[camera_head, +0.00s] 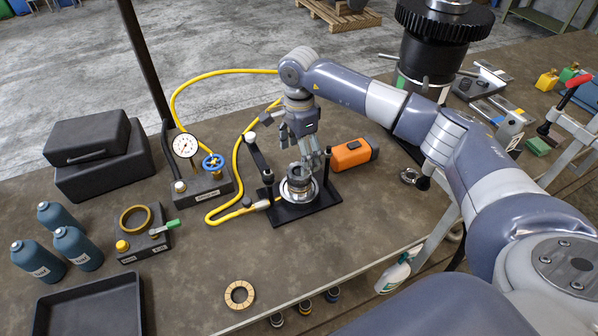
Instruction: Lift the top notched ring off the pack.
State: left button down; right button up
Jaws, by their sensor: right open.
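The pack (297,187) sits in a round silver seat on a black fixture plate (280,216) near the middle of the workbench. A dark grey round part tops it; its separate rings are too small to tell apart. My right gripper (311,163) points down just above the pack, slightly to its right. Its fingers are open and hold nothing that I can see. Whether a fingertip touches the pack, I cannot tell. A tan notched ring (232,303) lies flat on the bench near the front edge, apart from the pack. My left gripper is not in view.
A yellow hose (237,170) and a gauge unit (200,180) lie left of the fixture. An orange and black device (352,155) is close on the right. Blue bottles (78,250), a black tray (92,308) and black cases (100,160) fill the left side. The front middle is mostly clear.

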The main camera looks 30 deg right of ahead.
aim_at(299, 172)
notch_tip(299, 172, down, 5)
jog(key=shift+r, duration=0.15)
jog(key=c, duration=1.3)
jog(key=shift+r, duration=0.1)
jog(key=shift+c, duration=0.2)
